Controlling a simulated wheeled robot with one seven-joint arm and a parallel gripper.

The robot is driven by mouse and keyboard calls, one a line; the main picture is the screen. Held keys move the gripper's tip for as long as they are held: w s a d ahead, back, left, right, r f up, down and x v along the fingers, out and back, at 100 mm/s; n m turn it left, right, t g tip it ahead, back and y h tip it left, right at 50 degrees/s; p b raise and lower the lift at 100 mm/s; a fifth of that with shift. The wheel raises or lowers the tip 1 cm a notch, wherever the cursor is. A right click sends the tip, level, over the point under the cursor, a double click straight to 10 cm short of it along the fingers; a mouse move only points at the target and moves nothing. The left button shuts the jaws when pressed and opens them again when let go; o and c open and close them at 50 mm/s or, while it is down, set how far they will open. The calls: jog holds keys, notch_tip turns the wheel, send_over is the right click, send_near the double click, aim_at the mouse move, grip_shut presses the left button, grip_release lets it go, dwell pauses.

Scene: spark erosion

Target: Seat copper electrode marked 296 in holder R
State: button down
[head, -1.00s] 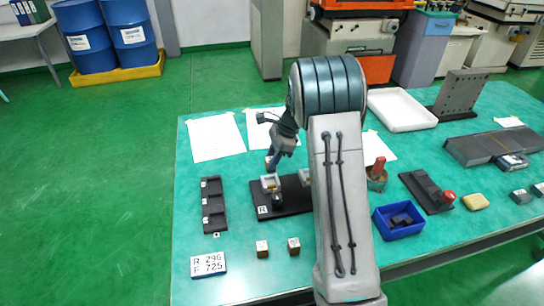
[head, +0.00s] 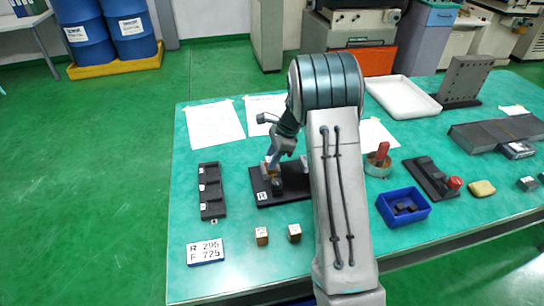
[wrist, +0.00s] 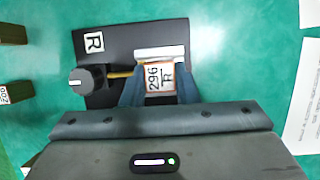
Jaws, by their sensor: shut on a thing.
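The copper electrode (wrist: 158,78), its top face marked 296 with an R-like letter, is between the fingers of my gripper (wrist: 160,88), which is shut on it. Holder R is a black plate (wrist: 112,40) with an R label, a pale block (wrist: 160,54), a dark knob (wrist: 88,80) and a brass screw (wrist: 122,75). The electrode is at the pale block, with the screw pointing at its side. Its lower part is hidden, so I cannot tell how deep it sits. In the head view my gripper (head: 272,166) is down at the holder plate (head: 292,197).
Two small copper blocks (head: 262,236) (head: 294,233) stand in front of the holder. A black rack (head: 212,190) and a sign (head: 206,251) reading R 296, F 725 lie to the left. A blue bin (head: 403,207) is at right. My arm hides the holder's right part.

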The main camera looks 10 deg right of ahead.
jog(key=shift+f, duration=0.2)
dwell(0.5)
jog(key=c, duration=1)
grip_release()
jog(key=shift+c, duration=0.2)
jog(key=v, duration=1.3)
jog(key=shift+d+r, duration=0.2)
jog(key=shift+r, duration=0.1)
jog(key=s+a+r+n+t+h, duration=0.1)
jog(key=s+a+n, duration=0.1)
jog(key=s+n, duration=0.4)
jog(key=s+a+n+t+h, duration=0.1)
jog(key=s+n, duration=0.5)
jog(key=s, duration=0.8)
jog(key=s+a+r+n+h, duration=0.1)
jog(key=s+n, duration=0.4)
jog(key=s, duration=0.5)
jog(key=shift+s+a+r+n+t+h, duration=0.35)
jog(key=shift+a+h, duration=0.35)
jog(key=shift+a, duration=0.25)
